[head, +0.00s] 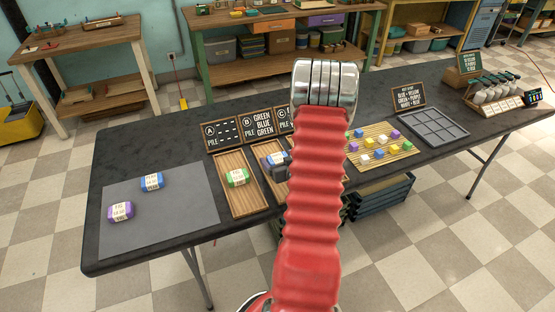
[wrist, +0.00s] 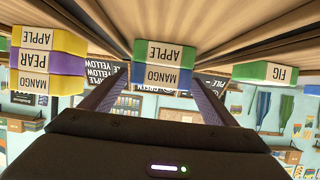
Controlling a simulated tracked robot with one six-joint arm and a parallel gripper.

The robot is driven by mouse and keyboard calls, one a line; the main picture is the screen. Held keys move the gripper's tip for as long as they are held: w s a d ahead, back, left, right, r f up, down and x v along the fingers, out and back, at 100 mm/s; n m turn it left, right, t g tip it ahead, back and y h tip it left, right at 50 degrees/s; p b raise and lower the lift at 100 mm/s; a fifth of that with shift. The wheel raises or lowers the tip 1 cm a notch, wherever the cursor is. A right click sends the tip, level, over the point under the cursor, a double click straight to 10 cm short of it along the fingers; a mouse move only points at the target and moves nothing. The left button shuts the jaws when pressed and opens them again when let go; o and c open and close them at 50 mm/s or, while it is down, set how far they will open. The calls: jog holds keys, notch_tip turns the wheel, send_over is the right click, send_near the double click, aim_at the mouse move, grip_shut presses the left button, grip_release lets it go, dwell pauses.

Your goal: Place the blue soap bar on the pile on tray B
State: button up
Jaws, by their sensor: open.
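In the wrist view, which is upside down, a blue soap bar (wrist: 162,78) labelled MANGO rests against a green soap bar (wrist: 165,53) labelled APPLE, stacked on it with edges nearly lined up. My gripper (wrist: 157,88) is open, with one finger on each side of the blue bar. In the head view my gripper (head: 274,160) is over tray B (head: 262,188), and my red arm and gripper hide most of the pile. The sign for B (head: 263,122) reads green, blue, green.
A green bar (head: 238,177) lies on tray A (head: 242,205). Another blue bar (head: 151,181) and a purple bar (head: 120,211) lie on the grey mat (head: 180,225). A yellow and purple pile (wrist: 50,62) stands at the wrist view's left. A grid tray (head: 430,130) is at right.

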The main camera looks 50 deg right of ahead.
jog(key=v, duration=1.1)
jog(key=shift+s+r, duration=0.1)
jog(key=shift+s, duration=0.1)
dwell(0.4)
jog(key=w+a+r+n+g+y, duration=0.1)
jog(key=w+a+r+n+g, duration=0.1)
jog(key=w+a+r, duration=0.5)
jog(key=w+a+r+n+g+y, duration=0.1)
jog(key=w+a+r, duration=0.1)
jog(key=a+r, duration=0.85)
jog(key=s+a+r+n+g+y, duration=0.1)
jog(key=s+a, duration=0.5)
jog(key=a, duration=0.7)
jog(key=s+a+r+n+g+y, duration=0.1)
jog(key=s+a+r+y, duration=0.3)
jog(key=a, duration=0.9)
jog(key=s+r+n, duration=0.1)
jog(key=s, duration=0.2)
jog(key=shift+a+g, duration=0.35)
jog(key=shift+g, duration=0.05)
